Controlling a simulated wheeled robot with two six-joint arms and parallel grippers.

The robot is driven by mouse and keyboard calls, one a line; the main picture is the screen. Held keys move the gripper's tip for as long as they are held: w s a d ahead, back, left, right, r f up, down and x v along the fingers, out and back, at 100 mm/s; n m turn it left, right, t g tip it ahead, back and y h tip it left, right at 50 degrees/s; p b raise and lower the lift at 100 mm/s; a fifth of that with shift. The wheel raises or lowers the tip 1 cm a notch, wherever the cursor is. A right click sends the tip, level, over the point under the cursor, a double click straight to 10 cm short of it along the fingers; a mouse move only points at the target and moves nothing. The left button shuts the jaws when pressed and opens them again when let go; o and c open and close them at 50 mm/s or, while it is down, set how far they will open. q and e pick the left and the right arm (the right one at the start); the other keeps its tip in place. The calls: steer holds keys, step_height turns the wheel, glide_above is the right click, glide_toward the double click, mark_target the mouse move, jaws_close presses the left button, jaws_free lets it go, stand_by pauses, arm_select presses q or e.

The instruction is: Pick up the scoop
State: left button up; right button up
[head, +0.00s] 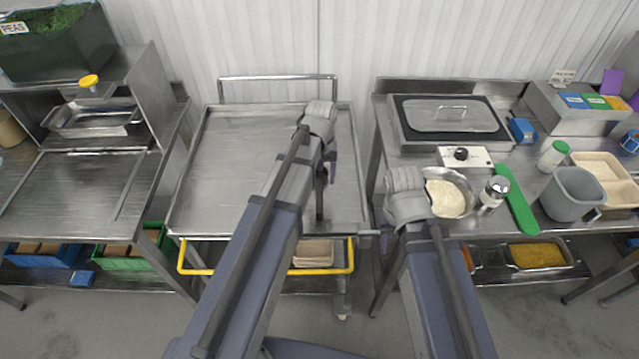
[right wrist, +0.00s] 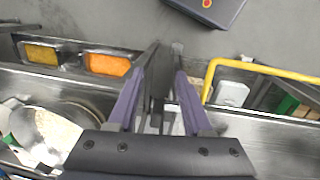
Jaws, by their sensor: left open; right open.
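I cannot clearly make out a scoop in either view. A round metal bowl of white rice (head: 447,194) stands on the right-hand steel counter, beside my right wrist; it also shows at the left of the right wrist view (right wrist: 42,132). My right gripper (right wrist: 165,50) is open, with no object visible between its purple fingers. In the head view its fingers are hidden behind its own wrist, at the counter's left front edge. My left gripper (head: 322,185) is over the steel trolley (head: 230,165), partly hidden by its arm, with no held object visible.
Right of the bowl are a shaker (head: 494,193), a green strip (head: 515,198) and a grey jug (head: 571,194).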

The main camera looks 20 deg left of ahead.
mark_target(319, 191)
arm_select(q)
steer(key=shift+s+a+f+b, duration=0.1)
steer(key=shift+f+b, duration=1.2)
steer(key=shift+f, duration=0.05)
steer(key=shift+s+a+f+b, duration=0.1)
steer(key=shift+f+b, duration=1.2)
steer(key=shift+r, duration=0.1)
jaws_close()
